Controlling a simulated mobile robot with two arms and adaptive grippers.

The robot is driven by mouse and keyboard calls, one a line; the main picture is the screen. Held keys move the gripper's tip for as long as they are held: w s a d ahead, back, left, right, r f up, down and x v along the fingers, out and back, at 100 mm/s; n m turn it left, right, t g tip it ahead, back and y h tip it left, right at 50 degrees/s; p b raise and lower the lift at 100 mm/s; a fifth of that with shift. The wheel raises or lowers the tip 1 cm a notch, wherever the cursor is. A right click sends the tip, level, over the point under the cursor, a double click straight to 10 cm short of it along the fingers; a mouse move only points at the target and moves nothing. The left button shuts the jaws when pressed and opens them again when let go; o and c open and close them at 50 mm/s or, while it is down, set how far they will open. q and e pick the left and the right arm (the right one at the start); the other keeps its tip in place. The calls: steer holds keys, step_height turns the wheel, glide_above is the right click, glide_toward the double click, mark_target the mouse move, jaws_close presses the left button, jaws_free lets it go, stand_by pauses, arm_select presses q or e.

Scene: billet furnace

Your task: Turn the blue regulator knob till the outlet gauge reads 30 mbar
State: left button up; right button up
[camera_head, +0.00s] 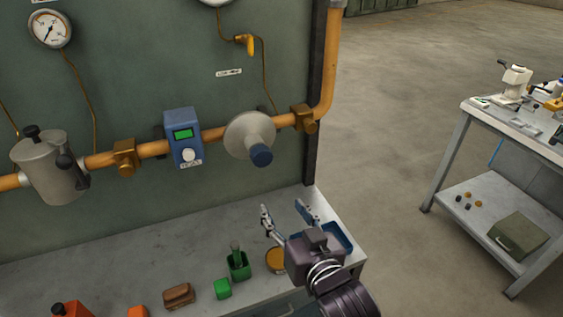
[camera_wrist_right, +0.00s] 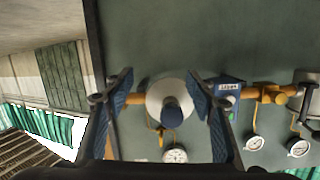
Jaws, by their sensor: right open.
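The blue regulator knob (camera_head: 261,155) sticks out from a grey round regulator body (camera_head: 243,131) on the orange pipe. My right gripper (camera_head: 285,208) is open and empty, below and slightly right of the knob, apart from it. In the right wrist view the knob (camera_wrist_right: 172,115) appears between the two blue-padded fingers (camera_wrist_right: 160,82), farther off. A gauge (camera_head: 216,2) is cut off at the top edge of the head view; its reading is hidden. Several gauges show in the wrist view, including one near the regulator (camera_wrist_right: 175,155), too small to read. My left gripper is not in view.
A yellow-handled valve (camera_head: 246,43) hangs above. A side table (camera_head: 470,112) stands right, across open floor.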

steer(key=t+y, duration=0.1)
steer(key=t, duration=0.1)
glide_toward(264, 159)
steer(key=w, duration=0.2)
steer(key=shift+a+p+x, duration=0.15)
steer(key=shift+p+x, duration=0.3)
steer(key=shift+x, duration=1.35)
steer(key=shift+a+p+x, duration=0.15)
steer(key=shift+p+x, duration=0.3)
steer(key=shift+x, duration=1.4)
steer(key=shift+s, duration=0.1)
steer(key=c, duration=1.1)
steer(key=shift+r+m+p, duration=0.1)
steer(key=shift+m+p, duration=0.3)
steer(key=shift+p, duration=0.05)
steer(key=shift+m+p, duration=0.4)
steer(key=shift+m, duration=0.2)
